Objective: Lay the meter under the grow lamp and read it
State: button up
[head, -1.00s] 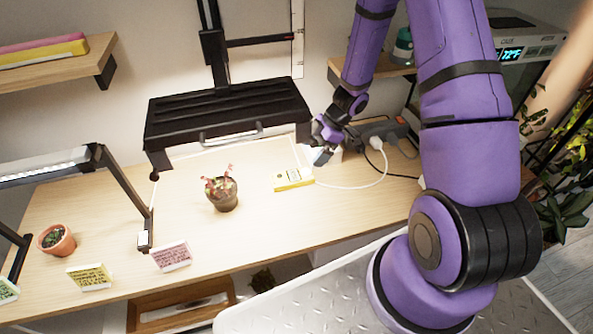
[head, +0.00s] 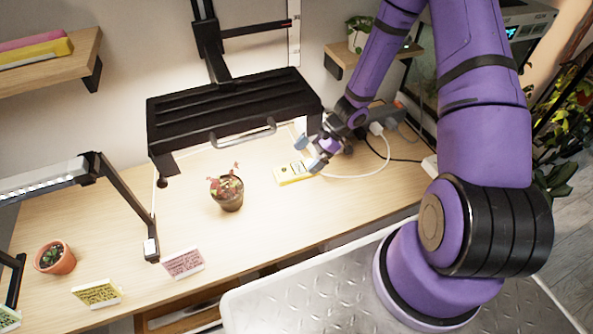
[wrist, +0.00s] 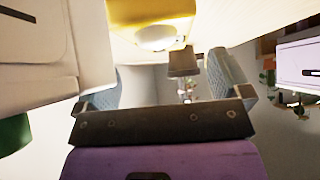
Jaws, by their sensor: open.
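The yellow meter (head: 293,173) with a pale face lies flat on the wooden table, right of the potted plant and near the right end of the black grow lamp (head: 228,112). The lamp hangs over the table on a black post. My gripper (head: 317,158) is just right of the meter, close to its right end; I cannot tell from the head view whether they touch. In the wrist view the meter (wrist: 150,14) shows at the top edge with a white dome, beyond the fingers. My gripper (wrist: 163,78) is open, with nothing between its fingers. The meter's reading is too small to make out.
A plant in a dark pot (head: 227,195) stands under the lamp. A white cable (head: 362,174) curves right of the meter to a plug. A second lamp (head: 45,182), a terracotta pot (head: 55,258) and a pink card (head: 183,263) are at left.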

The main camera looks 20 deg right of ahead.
aim_at(294, 169)
jog(key=shift+x, duration=2.6)
jog(key=shift+s+a+r, duration=0.1)
jog(key=shift+s+r, duration=0.05)
jog(key=c, duration=1.2)
jog(key=shift+o, duration=0.2)
jog(key=shift+r, duration=0.15)
